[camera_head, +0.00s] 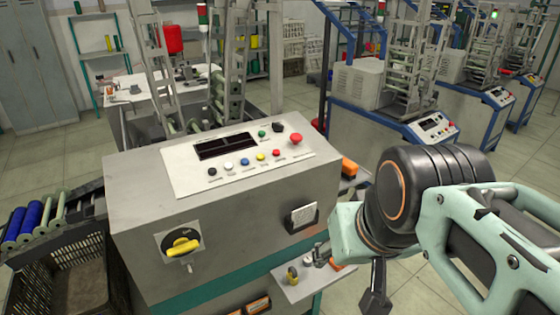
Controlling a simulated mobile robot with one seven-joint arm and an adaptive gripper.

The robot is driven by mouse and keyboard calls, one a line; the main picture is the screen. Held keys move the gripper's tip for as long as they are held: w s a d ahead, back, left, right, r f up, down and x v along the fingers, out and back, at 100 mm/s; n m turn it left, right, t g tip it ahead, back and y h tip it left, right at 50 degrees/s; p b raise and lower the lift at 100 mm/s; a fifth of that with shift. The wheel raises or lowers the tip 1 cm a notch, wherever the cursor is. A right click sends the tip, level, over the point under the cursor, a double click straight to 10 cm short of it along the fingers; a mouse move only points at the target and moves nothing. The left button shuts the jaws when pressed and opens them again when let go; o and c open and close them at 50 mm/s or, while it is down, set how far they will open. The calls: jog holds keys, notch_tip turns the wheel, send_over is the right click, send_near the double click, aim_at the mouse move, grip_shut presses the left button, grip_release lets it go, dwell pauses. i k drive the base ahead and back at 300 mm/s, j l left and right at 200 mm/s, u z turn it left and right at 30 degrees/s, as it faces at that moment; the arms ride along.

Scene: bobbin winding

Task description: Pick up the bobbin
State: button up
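Several bobbins wound in blue (31,222) lie side by side on a sloped rack at the far left of the picture, beside paler greenish ones (62,207). I cannot tell which one the task means. My arm comes in from the right. The dark end of my gripper (375,296) shows at the bottom, right of the machine's small shelf and far from the blue bobbins. Only part of the gripper shows, so its opening and anything in it are hidden.
A grey control cabinet (140,215) with buttons and a yellow switch (182,243) stands between my arm and the bobbins. Its small front shelf (300,285) holds a brass padlock (292,274) and metal parts. A black crate (70,280) stands at the lower left.

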aim_at(62, 192)
jog(key=u, duration=1.6)
